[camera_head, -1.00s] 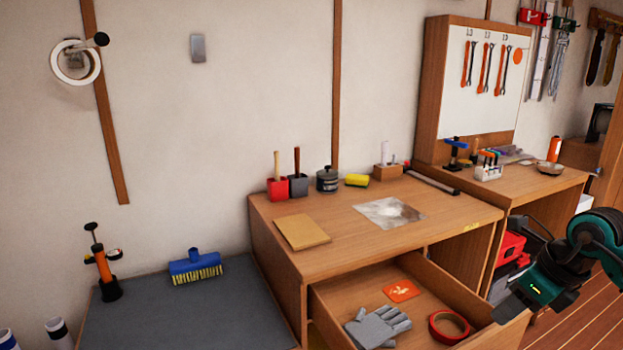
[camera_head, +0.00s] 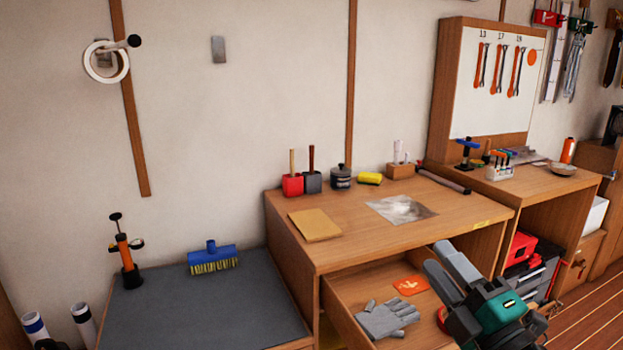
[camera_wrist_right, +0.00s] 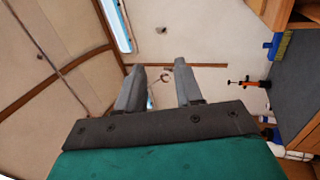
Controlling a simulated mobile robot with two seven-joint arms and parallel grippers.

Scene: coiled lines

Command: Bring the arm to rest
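My right gripper (camera_head: 436,258) is in front of the open drawer's right side in the head view, with its two grey fingers pointing up and to the left. In the right wrist view the fingers (camera_wrist_right: 160,66) stand apart with nothing between them, so it is open and empty. The gripper and my arm hide part of the drawer (camera_head: 338,316) and most of a red tape roll (camera_head: 441,318). My left gripper is not in view.
The drawer also holds grey gloves (camera_head: 387,319) and an orange card (camera_head: 410,286). A grey-topped bench (camera_head: 205,305) bears a blue brush (camera_head: 212,259).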

